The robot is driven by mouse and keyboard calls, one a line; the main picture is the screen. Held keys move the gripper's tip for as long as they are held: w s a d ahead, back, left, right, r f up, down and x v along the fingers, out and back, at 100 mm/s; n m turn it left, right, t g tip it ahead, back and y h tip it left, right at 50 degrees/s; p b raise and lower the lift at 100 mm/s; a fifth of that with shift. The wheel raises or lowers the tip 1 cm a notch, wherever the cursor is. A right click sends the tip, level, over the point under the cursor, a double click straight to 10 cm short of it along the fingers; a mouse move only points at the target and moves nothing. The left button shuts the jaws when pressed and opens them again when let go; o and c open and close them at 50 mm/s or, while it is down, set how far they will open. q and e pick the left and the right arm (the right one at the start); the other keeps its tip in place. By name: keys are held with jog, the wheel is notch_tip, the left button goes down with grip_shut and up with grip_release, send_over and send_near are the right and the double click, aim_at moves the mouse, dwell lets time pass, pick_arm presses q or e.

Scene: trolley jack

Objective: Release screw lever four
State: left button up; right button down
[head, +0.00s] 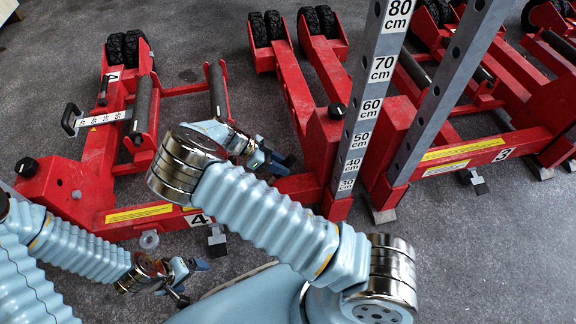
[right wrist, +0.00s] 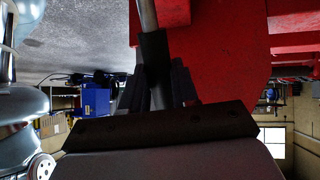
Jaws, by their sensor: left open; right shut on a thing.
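The red trolley jack labelled 4 (head: 95,192) stands at the left in the head view. My right gripper (head: 280,162) reaches over it, beside its red frame. In the right wrist view my right gripper (right wrist: 157,90) is shut on the dark grip of the screw lever (right wrist: 152,55), whose metal rod (right wrist: 147,15) runs upward in the picture beside a red plate. The lever is not clearly visible in the head view. My left gripper (head: 190,280) is open and empty, low over the floor in front of jack 4, near its grey foot (head: 217,240).
Jack 3 (head: 480,150) stands to the right. Black rollers and wheels (head: 125,50) sit behind. Grey floor (head: 480,270) is clear at the front right.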

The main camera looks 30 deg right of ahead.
pick_arm(q)
jog(key=shift+d+f+b, duration=0.2)
jog(key=shift+f+b, duration=1.95)
jog(key=shift+f, duration=0.15)
pick_arm(e)
jog(key=shift+w+a+r+m+g+h, duration=0.15)
jog(key=shift+a+g+h, duration=0.1)
jog(key=shift+a+h, duration=0.45)
jog(key=shift+w+a+r+m+g+h, duration=0.1)
jog(key=shift+w+a+r+g+h, duration=0.1)
jog(key=shift+a+h, duration=0.5)
jog(key=shift+w+a+r+m+g+h, duration=0.15)
jog(key=shift+a+g+h, duration=0.1)
jog(key=shift+a+h, duration=0.4)
jog(key=c, duration=0.8)
grip_release()
jog(key=shift+c, duration=0.2)
pick_arm(q)
jog(key=shift+a, duration=0.15)
